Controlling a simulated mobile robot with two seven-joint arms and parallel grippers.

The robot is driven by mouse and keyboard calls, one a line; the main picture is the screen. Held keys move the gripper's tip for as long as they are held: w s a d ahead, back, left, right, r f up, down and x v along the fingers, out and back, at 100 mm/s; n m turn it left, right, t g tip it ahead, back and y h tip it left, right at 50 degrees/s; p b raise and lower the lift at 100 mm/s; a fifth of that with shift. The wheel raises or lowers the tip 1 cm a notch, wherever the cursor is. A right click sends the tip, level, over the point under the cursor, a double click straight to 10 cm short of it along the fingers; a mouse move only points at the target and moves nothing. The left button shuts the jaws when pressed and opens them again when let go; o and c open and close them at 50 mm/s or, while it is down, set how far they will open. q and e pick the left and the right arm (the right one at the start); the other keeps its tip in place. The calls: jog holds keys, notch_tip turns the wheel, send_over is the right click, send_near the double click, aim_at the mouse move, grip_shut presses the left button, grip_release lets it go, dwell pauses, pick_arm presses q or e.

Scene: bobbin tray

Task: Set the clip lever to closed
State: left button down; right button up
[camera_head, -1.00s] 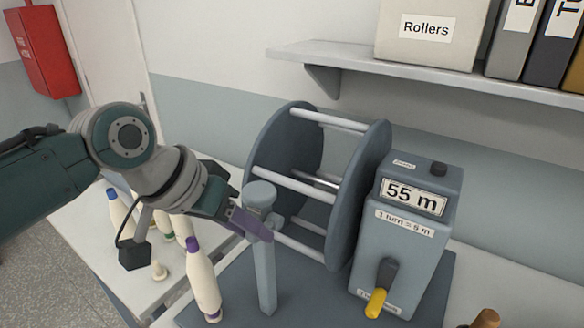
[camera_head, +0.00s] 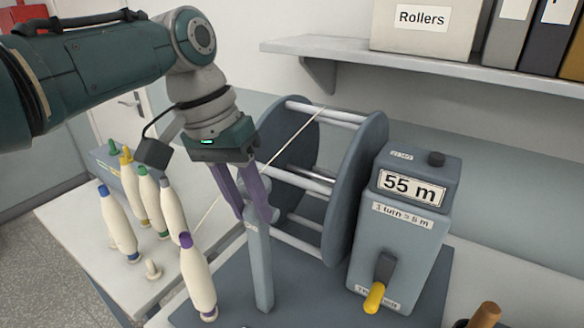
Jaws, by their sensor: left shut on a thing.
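A grey post (camera_head: 260,270) stands upright on the dark base plate in front of the reel (camera_head: 357,190). The purple fingers of my left gripper (camera_head: 257,214) come down from above around the post's top and are shut on it; they hide most of that top. I cannot make out a separate clip lever, which may be hidden there. A pale thread (camera_head: 297,134) runs from the reel's upper bar down left, behind the gripper, towards the bobbins. My right gripper is not in view.
A grey counter box (camera_head: 400,235) reading 55 m, with a yellow-ended crank (camera_head: 374,298), stands right of the reel. A purple-topped bobbin (camera_head: 198,275) stands just left of the post; several others stand farther left. A shelf (camera_head: 420,60) overhangs behind.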

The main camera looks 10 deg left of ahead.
pick_arm(q)
jog(key=c, duration=0.8)
grip_release()
jog(key=shift+w, duration=0.1)
jog(key=shift+r, duration=0.1)
jog(key=b+v, duration=0.1)
jog(key=v, duration=0.8)
jog(key=shift+a+r, duration=0.15)
jog(key=shift+r, duration=0.2)
jog(key=shift+f, duration=0.1)
